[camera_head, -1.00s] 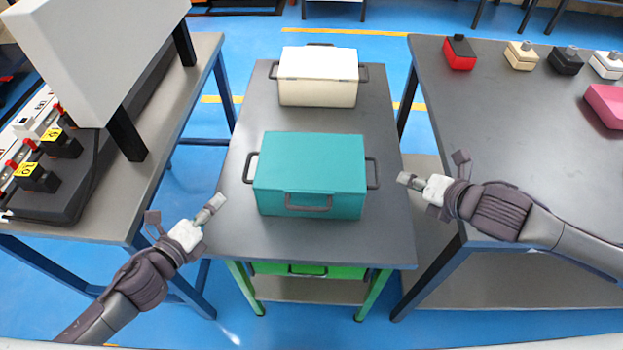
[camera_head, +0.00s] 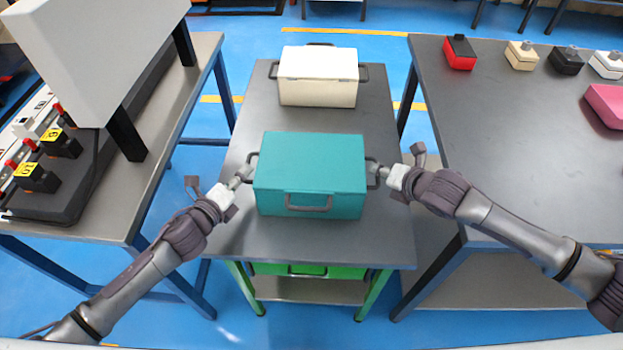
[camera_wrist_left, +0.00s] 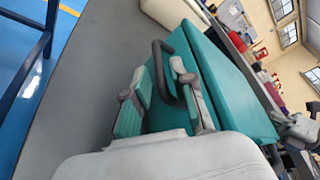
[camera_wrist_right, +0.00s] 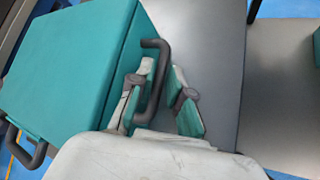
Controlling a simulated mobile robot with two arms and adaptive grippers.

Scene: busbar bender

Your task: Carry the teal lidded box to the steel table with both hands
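The teal lidded box (camera_head: 310,170) stands closed on a grey-topped bench with green legs (camera_head: 225,225). It has a dark handle on each side and one in front. My left gripper (camera_head: 243,174) is at the box's left handle. In the left wrist view its fingers (camera_wrist_left: 163,88) are apart, with the handle (camera_wrist_left: 160,62) between them. My right gripper (camera_head: 378,171) is at the right handle. In the right wrist view its fingers (camera_wrist_right: 158,90) are apart, with the handle (camera_wrist_right: 161,62) between them. I cannot tell whether the fingers touch the handles.
A white lidded box (camera_head: 318,77) stands behind the teal one. A grey-topped table with blue legs (camera_head: 520,150) stands to the right, its near part clear, with small boxes at the back. A table with equipment (camera_head: 175,130) stands to the left. Floor gaps separate the tables.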

